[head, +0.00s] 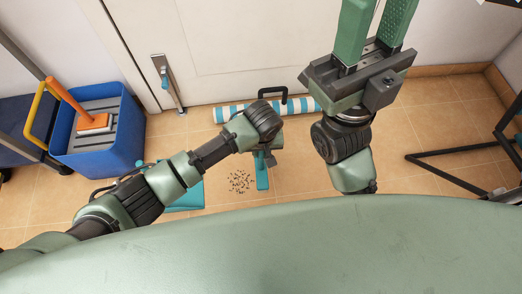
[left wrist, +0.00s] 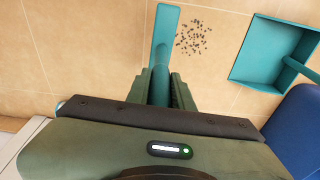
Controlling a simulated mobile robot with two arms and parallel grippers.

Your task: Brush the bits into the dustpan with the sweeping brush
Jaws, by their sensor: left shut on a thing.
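My left gripper (left wrist: 161,88) is shut on the handle of the teal sweeping brush (left wrist: 165,36). The brush also shows below that gripper in the head view (head: 262,174). The small dark bits (head: 240,181) lie scattered on the tiles just left of the brush; in the left wrist view the bits (left wrist: 193,37) are right of it. The teal dustpan (head: 188,197) is left of the bits, partly hidden by my left arm. The left wrist view shows the dustpan (left wrist: 258,66) and its handle. My right gripper (head: 374,32) is raised, its fingers apart and empty, tips out of frame.
A blue crate (head: 128,140) holding an orange-handled tool (head: 93,123) stands at the left. A white-and-teal striped roll (head: 233,113) lies along the door (head: 240,40). A black metal frame (head: 440,152) is at the right. Tiles right of the brush are clear.

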